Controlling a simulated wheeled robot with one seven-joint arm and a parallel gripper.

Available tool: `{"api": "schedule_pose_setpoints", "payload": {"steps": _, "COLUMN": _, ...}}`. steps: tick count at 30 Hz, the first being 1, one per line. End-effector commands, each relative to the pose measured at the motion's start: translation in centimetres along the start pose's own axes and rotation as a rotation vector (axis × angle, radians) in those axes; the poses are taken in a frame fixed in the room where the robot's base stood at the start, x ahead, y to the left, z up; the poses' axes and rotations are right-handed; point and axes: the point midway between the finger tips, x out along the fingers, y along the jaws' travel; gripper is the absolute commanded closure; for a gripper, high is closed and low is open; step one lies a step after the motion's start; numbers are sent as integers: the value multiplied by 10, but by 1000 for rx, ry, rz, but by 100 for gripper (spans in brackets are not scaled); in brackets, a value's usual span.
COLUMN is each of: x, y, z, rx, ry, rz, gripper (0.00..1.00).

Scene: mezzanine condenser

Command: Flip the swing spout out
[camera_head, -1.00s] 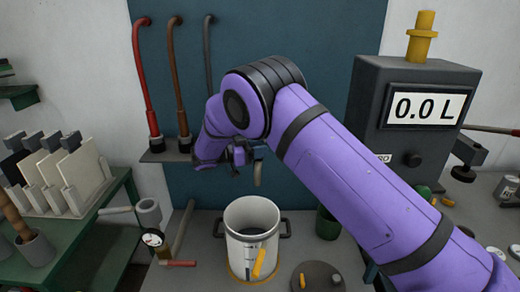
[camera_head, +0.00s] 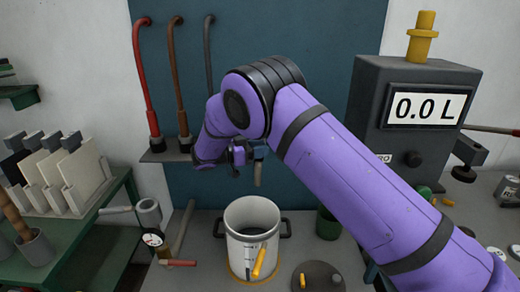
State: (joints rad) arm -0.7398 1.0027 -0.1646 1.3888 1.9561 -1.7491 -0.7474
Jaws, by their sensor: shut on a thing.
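My gripper (camera_head: 243,158) is at the end of my purple arm, in front of the dark blue panel (camera_head: 290,30) and above the white pot. It is shut on a small tan, downward-hanging piece (camera_head: 258,174), which looks like the swing spout. The jaws are small and partly hidden by the wrist, so the exact grip does not show. The spout's lower end hangs over the pot (camera_head: 247,238), clear of its rim. Where the spout joins its mount is hidden behind my arm.
The pot has black side handles and a yellow lever. A grey meter box (camera_head: 405,130) reading 0.0 L stands at right. A dark green cup (camera_head: 328,223) and round lid (camera_head: 318,277) lie near the pot.

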Motion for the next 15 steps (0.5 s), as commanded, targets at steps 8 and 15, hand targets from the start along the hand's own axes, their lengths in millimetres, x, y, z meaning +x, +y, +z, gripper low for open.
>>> {"api": "schedule_pose_setpoints", "payload": {"steps": 8, "x": -10, "y": 6, "z": 4, "rx": -13, "ry": -4, "rz": -1, "gripper": 100}}
{"api": "schedule_pose_setpoints", "payload": {"steps": 15, "x": -8, "y": 5, "z": 3, "rx": -10, "ry": -4, "rz": 0, "gripper": 42}}
